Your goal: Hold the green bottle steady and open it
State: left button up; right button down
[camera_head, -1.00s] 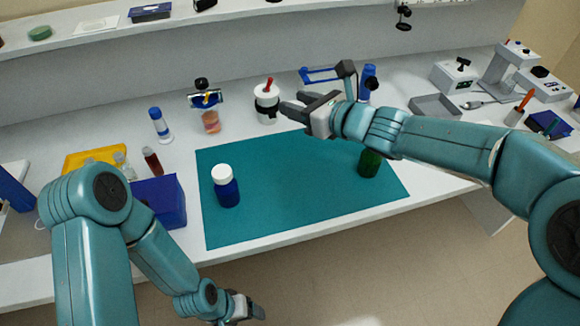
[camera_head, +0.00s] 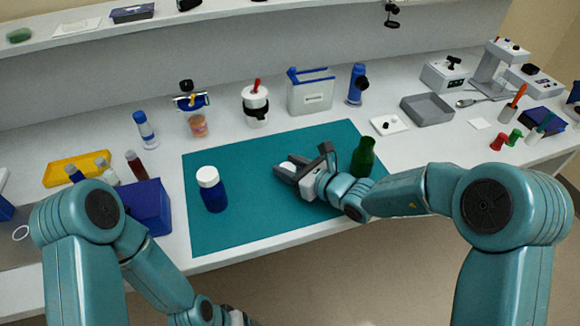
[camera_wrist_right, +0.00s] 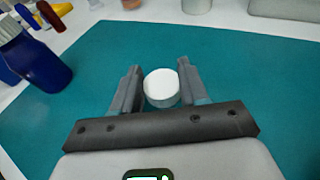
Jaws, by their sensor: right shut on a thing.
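The green bottle (camera_head: 363,157) stands upright near the right end of the teal mat (camera_head: 235,232). No cap shows on its neck. Its lower part is hidden behind my right arm. My right gripper (camera_head: 283,169) is low over the middle of the mat, left of the green bottle. In the right wrist view its fingers (camera_wrist_right: 159,82) are shut on a white round cap (camera_wrist_right: 161,87). I cannot tell whether the cap touches the mat. My left gripper (camera_head: 238,317) is at the bottom edge, below the table front, mostly cut off.
A blue bottle with a white cap (camera_head: 212,190) stands on the left part of the mat. A blue box (camera_head: 148,207) and a yellow tray (camera_head: 62,176) lie left of it. A grey tray (camera_head: 428,110) is behind, at right. The mat's front is clear.

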jog(key=shift+s+a+r, duration=0.1)
jog(key=shift+f, duration=0.25)
jog(key=c, duration=0.6)
grip_release()
jog(key=shift+r, duration=0.1)
jog(key=shift+r, duration=0.2)
jog(key=shift+s+d, duration=0.1)
jog(key=shift+d, duration=0.2)
jog(key=v, duration=1.1)
jog(key=shift+s+r, duration=0.1)
jog(key=shift+s, duration=0.15)
